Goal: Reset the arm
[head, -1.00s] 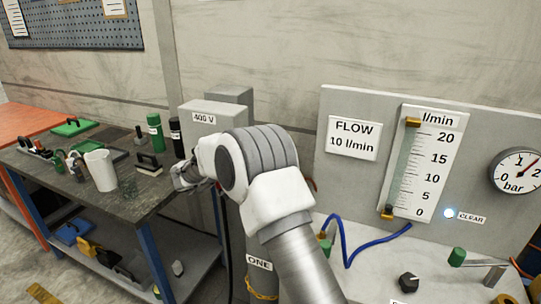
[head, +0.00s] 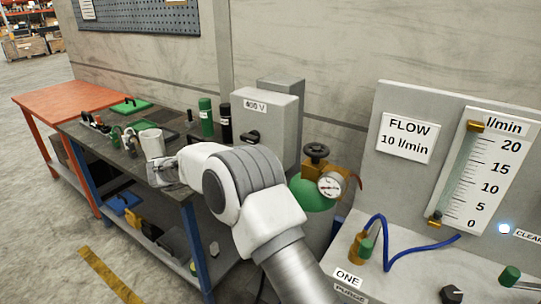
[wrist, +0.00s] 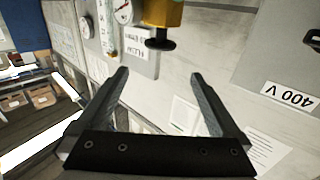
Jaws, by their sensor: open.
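My arm is white and grey and reaches from the bottom of the head view toward the left, with its elbow bent. My gripper (head: 166,173) is at its far end, seen over or in front of the dark workbench top near a white cup (head: 152,144). In the wrist view my gripper (wrist: 158,75) shows two dark fingers spread apart with nothing between them. The exact gap between gripper and bench is hard to tell.
A grey 400 V box (head: 265,118) and a green cylinder with a brass regulator (head: 314,172) stand beyond my arm. The flow panel (head: 400,180) with a blue hose (head: 378,245) is at right. An orange table (head: 70,97) stands left; the floor there is open.

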